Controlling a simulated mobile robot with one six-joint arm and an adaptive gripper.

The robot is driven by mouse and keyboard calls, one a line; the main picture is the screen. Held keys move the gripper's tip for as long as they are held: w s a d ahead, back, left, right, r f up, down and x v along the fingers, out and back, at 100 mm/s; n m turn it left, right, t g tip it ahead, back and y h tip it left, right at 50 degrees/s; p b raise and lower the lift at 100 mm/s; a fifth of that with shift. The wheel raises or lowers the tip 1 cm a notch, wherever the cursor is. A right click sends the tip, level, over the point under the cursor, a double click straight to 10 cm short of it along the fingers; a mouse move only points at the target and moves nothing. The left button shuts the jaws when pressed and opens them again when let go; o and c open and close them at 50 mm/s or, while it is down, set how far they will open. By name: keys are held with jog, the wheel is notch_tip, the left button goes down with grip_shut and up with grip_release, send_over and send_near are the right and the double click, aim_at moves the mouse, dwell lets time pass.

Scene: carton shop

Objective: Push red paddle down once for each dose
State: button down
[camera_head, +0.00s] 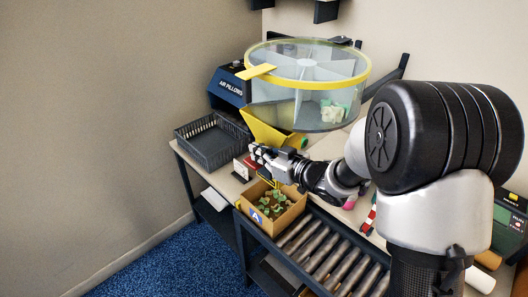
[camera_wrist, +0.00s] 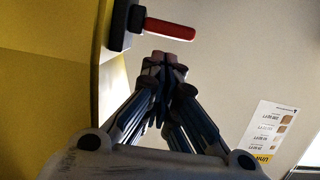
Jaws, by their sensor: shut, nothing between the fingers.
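The red paddle (camera_wrist: 170,29) shows in the wrist view as a red bar sticking out to the right from a dark block on the yellow dispenser wall (camera_wrist: 45,75). My gripper (camera_wrist: 165,60) is shut and empty, its tips just below the paddle in that picture; I cannot tell whether they touch it. In the head view my gripper (camera_head: 256,152) is in front of the yellow hopper (camera_head: 266,130), under the clear drum (camera_head: 335,74) with the yellow rim. An open carton (camera_head: 289,218) with green and brown pieces stands below my gripper.
A dark grey crate (camera_head: 204,152) and a blue air pillows box (camera_head: 229,88) stand left of the dispenser. A roller conveyor (camera_head: 335,256) runs to the right of the carton. The drum holds pale pieces (camera_head: 332,113). A printed sheet (camera_wrist: 271,135) is on the wall.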

jog(key=shift+f, duration=0.5)
